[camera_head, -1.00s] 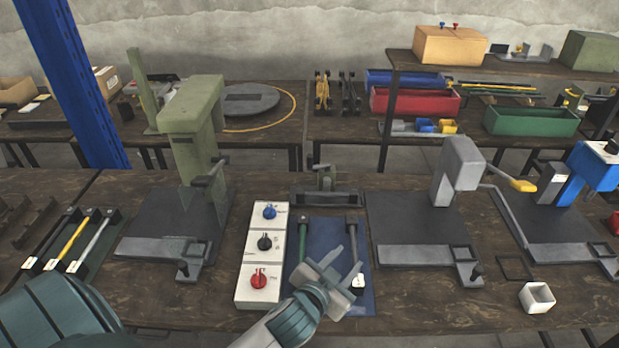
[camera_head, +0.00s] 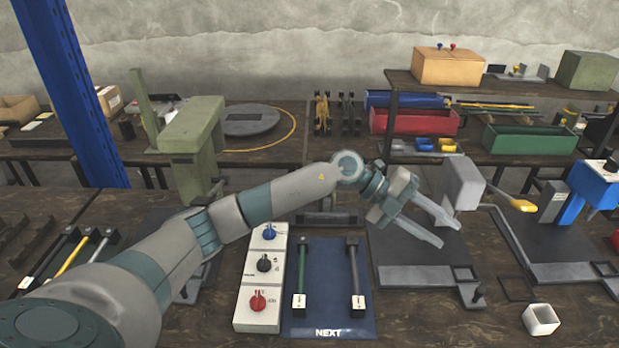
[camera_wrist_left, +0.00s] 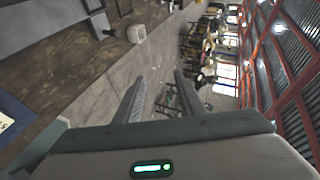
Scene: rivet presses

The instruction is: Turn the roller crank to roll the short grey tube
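My left gripper (camera_head: 449,237) is in front of the grey press (camera_head: 462,183), over its dark base plate. Its two fingers are apart with nothing between them; the wrist view also shows them apart (camera_wrist_left: 158,88). A grey tube-like rod (camera_head: 353,270) with a white tag lies on the blue mat (camera_head: 328,262), left of the gripper. A lever with a yellow grip (camera_head: 523,205) is to the gripper's right. A small black-knobbed handle (camera_head: 477,293) stands at the front of the grey press's plate. I cannot tell which is the roller crank. My right gripper is not in view.
A white switch box (camera_head: 262,278) and a green rod (camera_head: 303,270) are left of the grey rod. A white hollow block (camera_head: 541,319) is near the front edge. A blue press (camera_head: 592,185) stands at right.

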